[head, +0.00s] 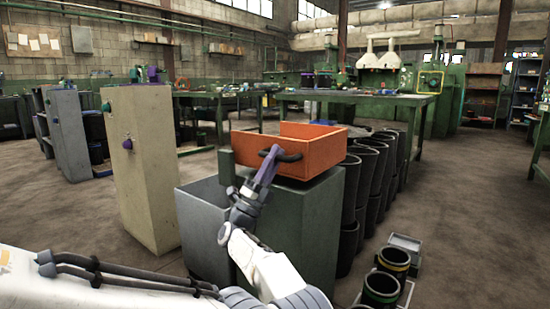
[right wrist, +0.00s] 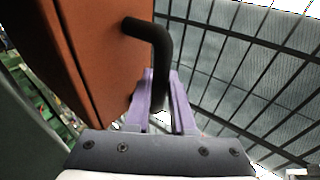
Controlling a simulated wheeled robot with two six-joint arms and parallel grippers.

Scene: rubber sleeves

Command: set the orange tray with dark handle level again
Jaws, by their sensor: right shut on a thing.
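The orange tray (head: 325,149) sits at the top of a dark green-grey cabinet (head: 300,215). Its dark handle (head: 290,157) is on the side facing me. In the head view the tray looks close to level; I cannot tell any small tilt. My right gripper (head: 267,168) has purple fingers, shut on the handle. In the right wrist view the fingers (right wrist: 160,90) close around the handle's bent bar (right wrist: 158,50), beside the orange wall (right wrist: 85,45). The tray's underside is hidden. My left gripper is not in view.
A grey box (head: 200,215) and a tall beige cabinet (head: 145,165) stand left of the tray. Stacked black tubs (head: 352,215) stand close on the right. Small dark cans (head: 382,287) are at lower right. A green workbench (head: 375,100) is behind. The floor at right is open.

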